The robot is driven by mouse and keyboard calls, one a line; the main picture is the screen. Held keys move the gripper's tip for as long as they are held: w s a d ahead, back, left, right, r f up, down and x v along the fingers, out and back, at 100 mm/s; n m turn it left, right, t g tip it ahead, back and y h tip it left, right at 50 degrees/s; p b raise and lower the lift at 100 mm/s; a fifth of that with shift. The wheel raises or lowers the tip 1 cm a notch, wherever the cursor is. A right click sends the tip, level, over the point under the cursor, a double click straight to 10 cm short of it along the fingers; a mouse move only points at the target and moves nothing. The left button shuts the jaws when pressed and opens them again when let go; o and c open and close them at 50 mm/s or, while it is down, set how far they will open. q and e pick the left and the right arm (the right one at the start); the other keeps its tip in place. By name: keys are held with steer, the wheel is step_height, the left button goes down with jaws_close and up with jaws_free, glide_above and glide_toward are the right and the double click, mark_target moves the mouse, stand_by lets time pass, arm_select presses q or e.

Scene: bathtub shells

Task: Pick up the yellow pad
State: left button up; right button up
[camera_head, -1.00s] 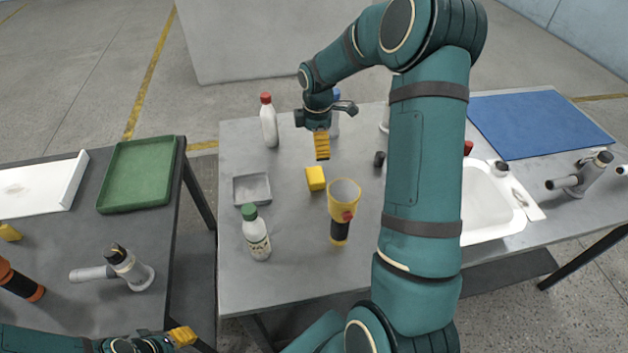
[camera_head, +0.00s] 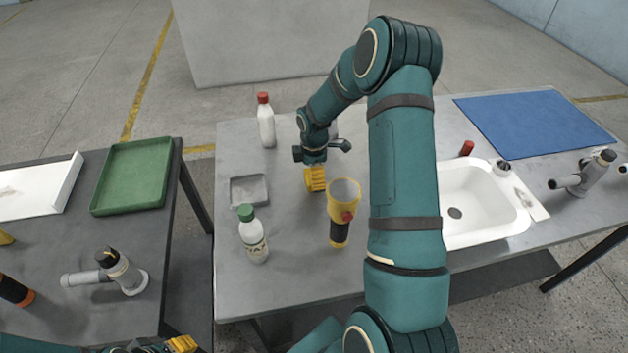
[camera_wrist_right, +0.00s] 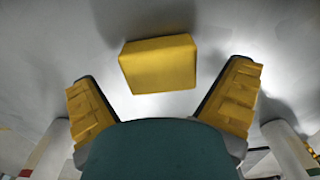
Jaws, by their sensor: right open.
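The yellow pad (camera_wrist_right: 159,63) shows in the right wrist view as a block lying on the grey table. It is between the lines of my right gripper's fingers and just beyond their tips. My right gripper (camera_wrist_right: 162,95) is open, with one yellow finger on each side and nothing between them. In the head view my right gripper (camera_head: 315,180) points down low over the table and hides the pad there. My left gripper (camera_head: 180,345) shows only partly at the bottom edge; its opening cannot be made out.
A green-capped bottle (camera_head: 253,236), a grey tray (camera_head: 231,191) and a red-capped bottle (camera_head: 266,122) are to the left. The sink (camera_head: 484,208) is at right. Table front is clear.

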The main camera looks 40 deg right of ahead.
step_height(320, 180, down, 2)
steer(key=shift+f, duration=0.2)
steer(key=c, duration=0.9)
steer(key=shift+r, duration=0.1)
step_height(320, 180, up, 10)
steer(key=shift+p, duration=0.8)
steer(key=shift+c, duration=0.4)
